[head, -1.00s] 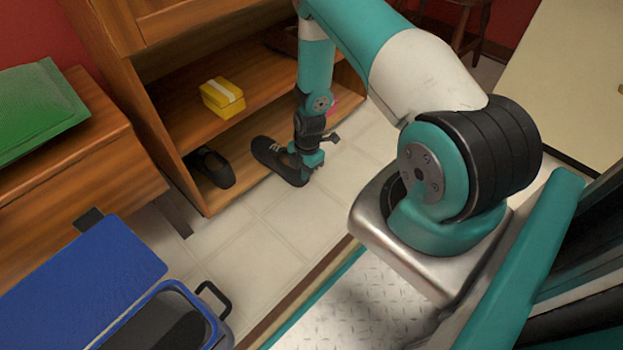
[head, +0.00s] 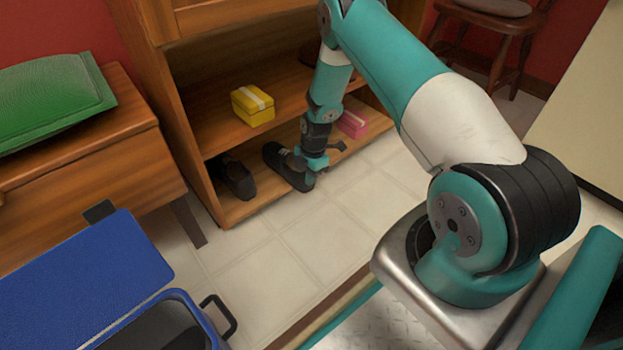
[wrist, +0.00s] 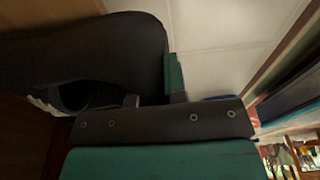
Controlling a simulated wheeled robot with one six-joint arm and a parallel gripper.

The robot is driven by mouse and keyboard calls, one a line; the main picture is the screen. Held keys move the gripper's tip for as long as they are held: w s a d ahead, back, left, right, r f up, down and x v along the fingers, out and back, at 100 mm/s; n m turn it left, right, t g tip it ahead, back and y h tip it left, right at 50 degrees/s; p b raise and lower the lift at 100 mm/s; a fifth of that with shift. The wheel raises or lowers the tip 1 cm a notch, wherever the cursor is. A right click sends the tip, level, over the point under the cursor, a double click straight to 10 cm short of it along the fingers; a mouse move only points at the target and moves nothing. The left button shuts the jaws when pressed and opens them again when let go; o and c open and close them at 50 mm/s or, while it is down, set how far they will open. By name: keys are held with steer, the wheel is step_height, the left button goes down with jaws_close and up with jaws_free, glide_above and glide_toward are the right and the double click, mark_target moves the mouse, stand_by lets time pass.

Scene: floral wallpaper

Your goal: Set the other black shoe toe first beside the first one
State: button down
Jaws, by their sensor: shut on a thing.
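The first black shoe (head: 236,180) lies on the bottom shelf (head: 262,203) of the wooden cabinet, at its left end, toe inward. My gripper (head: 308,168) is shut on the other black shoe (head: 283,160) near its heel end. This shoe is to the right of the first one, with a gap between them. Its toe points into the cabinet and its heel is about at the shelf's front edge. I cannot tell whether its sole touches the shelf. In the wrist view the held shoe (wrist: 95,45) fills the upper left, with a gripper finger (wrist: 175,75) against it.
A yellow box (head: 253,106) stands on the shelf above. A pink box (head: 352,123) is on the bottom shelf, right of my arm. An open blue case (head: 85,275) is at the lower left. A wooden bench with a green cushion (head: 50,100) stands left of the cabinet. A chair (head: 490,35) is behind.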

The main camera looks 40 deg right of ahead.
steer(key=shift+f, duration=0.35)
steer(key=shift+f+b, duration=0.35)
stand_by(0.3)
steer(key=c, duration=1.1)
jaws_free()
step_height(320, 180, up, 9)
steer(key=p, duration=0.7)
steer(key=shift+r+p, duration=0.1)
steer(key=shift+p, duration=0.3)
steer(key=shift+s, duration=0.1)
steer(key=s+p, duration=0.5)
steer(key=s, duration=0.4)
steer(key=shift+s+d, duration=0.2)
steer(key=shift+s, duration=0.2)
